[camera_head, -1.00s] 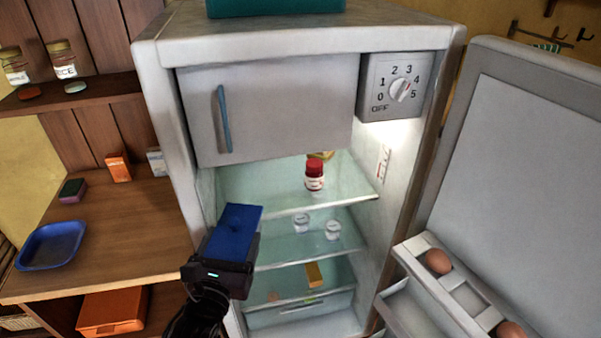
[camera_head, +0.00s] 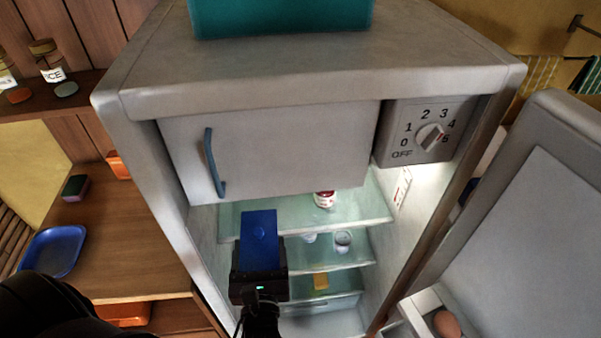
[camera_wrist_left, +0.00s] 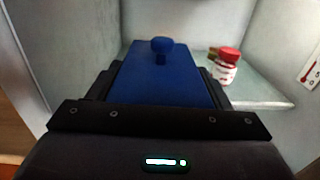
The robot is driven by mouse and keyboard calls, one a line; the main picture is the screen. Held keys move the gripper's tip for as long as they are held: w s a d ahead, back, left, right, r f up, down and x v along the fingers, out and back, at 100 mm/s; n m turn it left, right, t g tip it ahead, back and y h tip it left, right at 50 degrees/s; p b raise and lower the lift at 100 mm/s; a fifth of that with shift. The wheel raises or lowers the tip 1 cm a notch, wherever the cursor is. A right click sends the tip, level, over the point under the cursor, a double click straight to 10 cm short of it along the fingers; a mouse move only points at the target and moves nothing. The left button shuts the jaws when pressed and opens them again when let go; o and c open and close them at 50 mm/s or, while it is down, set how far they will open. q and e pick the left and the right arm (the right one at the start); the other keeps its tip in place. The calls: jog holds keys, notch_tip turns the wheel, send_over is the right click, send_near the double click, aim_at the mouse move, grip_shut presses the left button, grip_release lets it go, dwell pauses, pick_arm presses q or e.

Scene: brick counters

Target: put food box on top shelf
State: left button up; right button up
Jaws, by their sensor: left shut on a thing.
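My left gripper (camera_head: 259,272) is shut on a blue food box (camera_head: 259,240) with a small round knob on its lid. The box is in front of the open fridge, near the height of the top glass shelf (camera_head: 372,214). In the left wrist view the box (camera_wrist_left: 165,82) fills the middle, held between the fingers, and the top shelf (camera_wrist_left: 255,92) lies beyond it. A red-capped jar (camera_head: 325,199) stands on that shelf, to the right of the box; it also shows in the left wrist view (camera_wrist_left: 226,70). My right gripper is not in view.
The closed freezer door (camera_head: 270,150) hangs above the top shelf. The open fridge door (camera_head: 530,220) is at the right. Small cups (camera_head: 343,240) stand on the shelf below. A wooden counter with a blue tray (camera_head: 55,250) is at the left.

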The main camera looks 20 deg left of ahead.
aim_at(253, 215)
pick_arm(q)
jog(key=shift+s+r, duration=0.35)
jog(key=shift+s, duration=0.35)
jog(key=shift+a, duration=0.1)
jog(key=shift+n+g+y, duration=0.3)
jog(key=shift+y, duration=0.1)
jog(key=b+x, duration=0.1)
jog(key=x, duration=0.2)
jog(key=b+x, duration=0.1)
jog(key=x, duration=0.2)
jog(key=b+x, duration=0.1)
jog(key=x, duration=0.2)
jog(key=shift+w+a+f, duration=0.15)
jog(key=shift+w+f, duration=0.2)
jog(key=b+x, duration=0.4)
jog(key=x, duration=0.6)
notch_tip(253, 215, down, 6)
jog(key=shift+s, duration=0.1)
jog(key=shift+w+f, duration=0.2)
jog(key=shift+f, duration=0.05)
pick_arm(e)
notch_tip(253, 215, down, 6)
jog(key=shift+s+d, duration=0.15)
pick_arm(q)
jog(key=shift+f, duration=0.1)
jog(key=o, duration=1.1)
jog(key=shift+c, duration=0.2)
